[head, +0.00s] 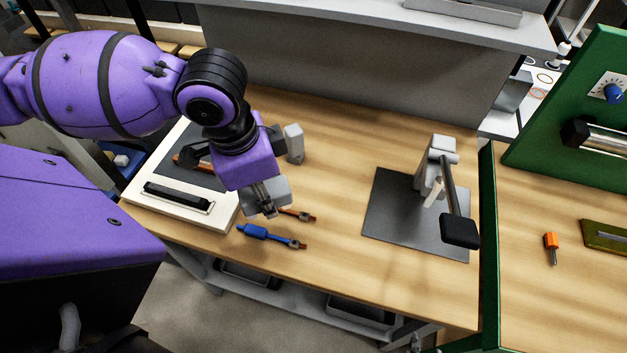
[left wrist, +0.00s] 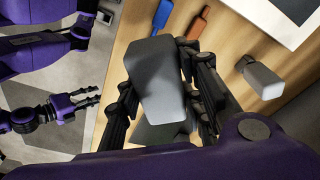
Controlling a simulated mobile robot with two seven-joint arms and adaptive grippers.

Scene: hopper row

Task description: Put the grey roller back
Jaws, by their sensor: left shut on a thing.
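My left gripper (head: 264,207) is shut on a light grey, smooth, blunt-ended piece, which I take to be the grey roller (head: 272,190). It is held above the wooden bench, near the white-framed tray.
An upright grey block (head: 293,143) stands behind the gripper. A blue-handled tool (head: 256,231) and an orange tool (head: 300,215) lie in front. The white-framed tray (head: 133,190) is left. A grey lever stand (head: 432,160) stands on a dark mat (head: 385,215); bare bench lies between.

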